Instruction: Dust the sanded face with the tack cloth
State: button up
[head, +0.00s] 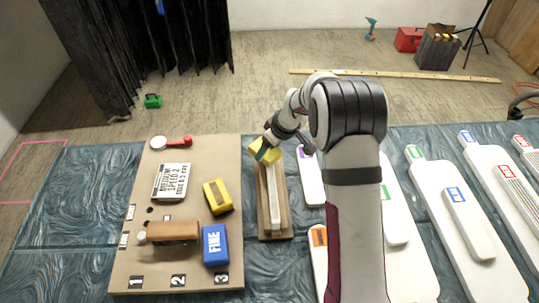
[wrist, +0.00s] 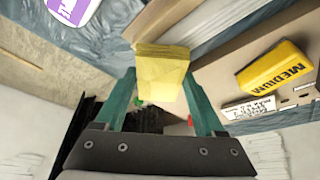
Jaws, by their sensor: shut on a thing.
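My gripper (head: 266,153) has teal fingers shut on a yellow tack cloth (head: 258,148), a folded pad. In the wrist view the cloth (wrist: 163,66) sits between the two fingers (wrist: 161,80). A long pale strip (head: 273,196), which looks like the sanded face, lies on a narrow wooden board (head: 283,222). The cloth is at the strip's far end and hides that end. I cannot tell whether the cloth touches the strip or hovers just above it.
Left of the strip, a tan board (head: 140,232) holds a blue FINE block (head: 215,244), a yellow MEDIUM block (head: 218,196), a brown block (head: 173,231), a lettered plate (head: 171,181) and a red-handled tool (head: 173,142). White labelled panels (head: 427,180) lie to the right.

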jog(key=shift+s+a, duration=0.1)
jog(key=shift+s, duration=10.4)
notch_tip(320, 180, up, 8)
jog(key=shift+w, duration=0.2)
